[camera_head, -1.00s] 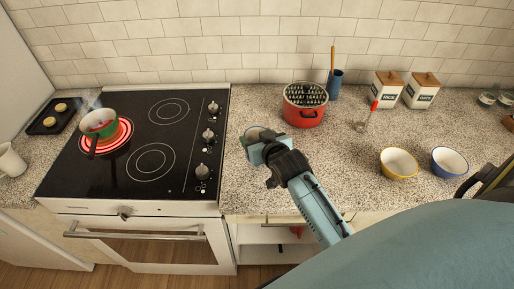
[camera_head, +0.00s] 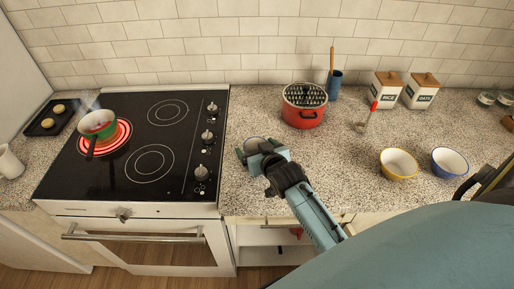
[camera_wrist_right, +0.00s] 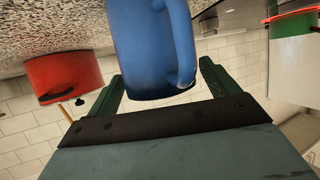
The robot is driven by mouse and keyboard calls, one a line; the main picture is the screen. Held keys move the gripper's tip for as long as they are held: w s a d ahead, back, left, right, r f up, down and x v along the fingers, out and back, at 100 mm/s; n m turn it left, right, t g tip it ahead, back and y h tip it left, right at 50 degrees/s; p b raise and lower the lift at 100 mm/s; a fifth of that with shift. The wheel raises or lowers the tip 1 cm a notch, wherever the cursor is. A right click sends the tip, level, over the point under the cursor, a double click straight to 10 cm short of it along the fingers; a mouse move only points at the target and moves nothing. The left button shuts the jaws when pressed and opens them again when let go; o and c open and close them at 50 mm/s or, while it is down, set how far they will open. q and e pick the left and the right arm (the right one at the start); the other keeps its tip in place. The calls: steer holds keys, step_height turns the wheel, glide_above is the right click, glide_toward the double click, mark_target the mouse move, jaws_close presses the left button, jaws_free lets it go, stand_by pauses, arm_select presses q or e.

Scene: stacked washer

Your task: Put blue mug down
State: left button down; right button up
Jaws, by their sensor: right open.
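The blue mug (camera_wrist_right: 152,45) shows large in the right wrist view, which is upside down, with its handle on the right. In the head view only part of its rim (camera_head: 254,141) shows behind my right gripper. The mug is at the speckled counter (camera_head: 330,175), right of the stove; its contact with the counter is hidden. My right gripper (camera_head: 252,156) is open, with its green fingers on either side of the mug in the wrist view (camera_wrist_right: 162,88). A gap shows beside each finger. My left gripper is not in view.
A red pot (camera_head: 304,106) stands behind the mug, beside a blue utensil holder (camera_head: 335,84). Yellow (camera_head: 398,163) and blue-rimmed (camera_head: 449,161) bowls stand to the right. A green pan (camera_head: 97,124) sits on a glowing burner. Counter between gripper and bowls is clear.

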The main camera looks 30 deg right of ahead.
steer(key=shift+r, duration=0.1)
steer(key=shift+s+r, duration=0.1)
steer(key=shift+s, duration=0.1)
steer(key=v, duration=1.1)
steer(key=shift+s, duration=0.3)
steer(key=shift+a, duration=0.15)
